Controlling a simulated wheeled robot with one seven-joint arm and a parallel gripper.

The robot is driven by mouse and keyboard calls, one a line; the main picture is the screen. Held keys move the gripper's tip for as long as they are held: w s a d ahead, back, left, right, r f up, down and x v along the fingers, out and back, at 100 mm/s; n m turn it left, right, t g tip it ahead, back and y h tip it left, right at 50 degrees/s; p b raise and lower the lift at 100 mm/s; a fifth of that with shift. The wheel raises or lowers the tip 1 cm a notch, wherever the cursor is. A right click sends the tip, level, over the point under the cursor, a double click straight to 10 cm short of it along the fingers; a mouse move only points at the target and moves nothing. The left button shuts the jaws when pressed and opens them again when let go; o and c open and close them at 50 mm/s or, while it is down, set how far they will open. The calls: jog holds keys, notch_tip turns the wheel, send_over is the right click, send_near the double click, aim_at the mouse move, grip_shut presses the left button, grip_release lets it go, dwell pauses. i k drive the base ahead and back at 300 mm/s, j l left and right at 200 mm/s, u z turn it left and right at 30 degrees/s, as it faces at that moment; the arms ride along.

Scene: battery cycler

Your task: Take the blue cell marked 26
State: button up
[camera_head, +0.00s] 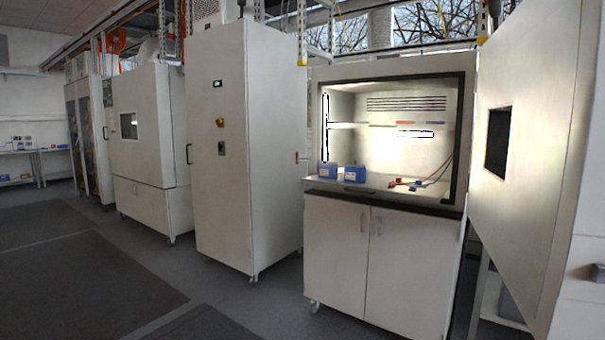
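Two blue cells stand in the lit, open chamber on the white cabinet, near the left of its floor. The left blue cell (327,172) is close to the chamber's left wall. The right blue cell (355,174) stands a little apart from it and has a pale mark on its front. The markings are too small to read, so I cannot tell which cell is 26. My gripper is not in view.
Red and blue clips with cables (405,184) lie on the chamber floor, right of the cells. The chamber door (535,150) stands open at right. A tall white cabinet (245,150) stands left. The grey floor in front (250,310) is clear.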

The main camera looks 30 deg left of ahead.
aim_at(352, 175)
jog(key=i+j+u, duration=0.15)
jog(key=j, duration=0.25)
jog(key=i+j+u, duration=0.15)
jog(key=j, duration=0.25)
jog(key=i+j+u, duration=0.25)
jog(key=i+u, duration=0.2)
jog(key=i, duration=0.35)
